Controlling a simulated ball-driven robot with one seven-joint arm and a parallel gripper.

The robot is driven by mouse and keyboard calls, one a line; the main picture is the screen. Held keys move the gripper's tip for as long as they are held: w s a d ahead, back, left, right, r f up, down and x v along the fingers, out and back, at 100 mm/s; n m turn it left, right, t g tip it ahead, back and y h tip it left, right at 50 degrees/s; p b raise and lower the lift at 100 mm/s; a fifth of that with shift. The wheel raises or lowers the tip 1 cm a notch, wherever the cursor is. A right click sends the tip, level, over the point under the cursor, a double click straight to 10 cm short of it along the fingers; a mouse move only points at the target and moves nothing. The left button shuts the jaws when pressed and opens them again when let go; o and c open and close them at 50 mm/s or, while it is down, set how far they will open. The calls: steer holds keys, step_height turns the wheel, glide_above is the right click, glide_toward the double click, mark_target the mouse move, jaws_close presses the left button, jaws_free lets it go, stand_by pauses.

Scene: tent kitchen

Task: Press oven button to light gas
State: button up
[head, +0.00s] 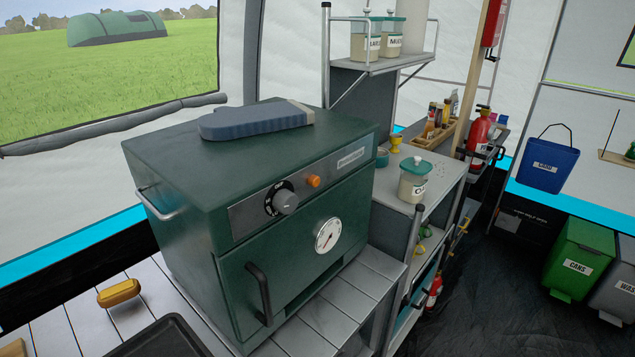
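The dark green oven (240,200) stands on a grey slatted table in the middle of the head view. Its silver control panel (255,211) carries a grey round knob (286,202) and, right of it, a small orange button (314,181). Below the panel are a white round gauge (327,235) and a door with a black handle (260,292); the door looks shut. Nothing covers the button. My gripper is not in view.
A blue-grey mitt-like item (256,120) lies on the oven's top. A yellow object (119,293) and a black tray (162,340) are on the slatted table (60,330). Shelves with jars stand right of the oven. Dark floor (480,290) lies clear at the right.

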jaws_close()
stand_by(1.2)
